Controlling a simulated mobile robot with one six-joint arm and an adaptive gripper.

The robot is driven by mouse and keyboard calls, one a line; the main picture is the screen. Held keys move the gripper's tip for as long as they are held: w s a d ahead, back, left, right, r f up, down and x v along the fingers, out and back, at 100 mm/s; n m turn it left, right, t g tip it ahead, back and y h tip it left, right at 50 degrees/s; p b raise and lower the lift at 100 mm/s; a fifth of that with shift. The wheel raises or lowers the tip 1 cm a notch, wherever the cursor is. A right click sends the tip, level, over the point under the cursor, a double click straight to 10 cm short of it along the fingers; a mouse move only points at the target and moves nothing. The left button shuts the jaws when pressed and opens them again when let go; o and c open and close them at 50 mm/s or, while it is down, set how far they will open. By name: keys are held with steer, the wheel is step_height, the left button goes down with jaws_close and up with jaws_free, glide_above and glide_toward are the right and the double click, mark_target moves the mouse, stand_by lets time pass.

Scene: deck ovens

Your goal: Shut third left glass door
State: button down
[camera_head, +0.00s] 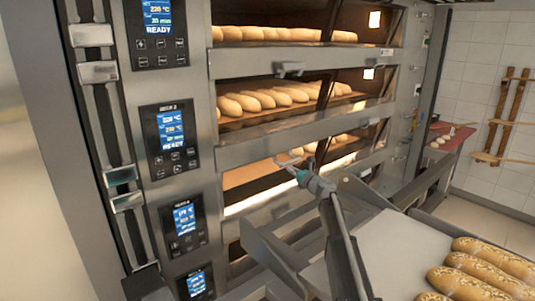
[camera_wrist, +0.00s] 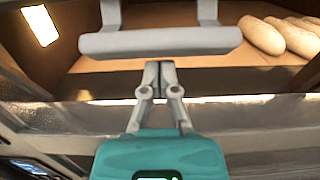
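The third left glass door is hard to make out in the head view. Its deck opening shows a bare tan baking floor (camera_head: 245,176), so the door looks open. A grey bar handle (camera_wrist: 160,42) on two stems spans the upper middle of the wrist view. My gripper (camera_head: 290,162) is at the front of the third deck in the head view. In the wrist view its fingers (camera_wrist: 160,76) are together, with nothing seen between them, just below the handle in the picture. I cannot tell whether they touch it. Loaves (camera_wrist: 262,35) lie beyond the handle to the right.
The decks above hold several loaves (camera_head: 265,99); another handle (camera_head: 290,68) sits above the second deck. Control panels (camera_head: 170,140) line the left side. A pale surface (camera_head: 385,245) with seeded loaves (camera_head: 480,270) stands at the lower right, close to my arm.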

mark_target(292, 162)
steer(key=shift+s+r+p, duration=0.1)
steer(key=shift+r+p, duration=2.35)
steer(key=shift+r, duration=0.15)
steer(key=shift+d, duration=0.1)
steer(key=shift+s+f, duration=0.15)
steer(key=f+b+v, duration=0.1)
steer(key=b+v, duration=0.1)
steer(key=v, duration=0.5)
steer(key=shift+r, duration=0.2)
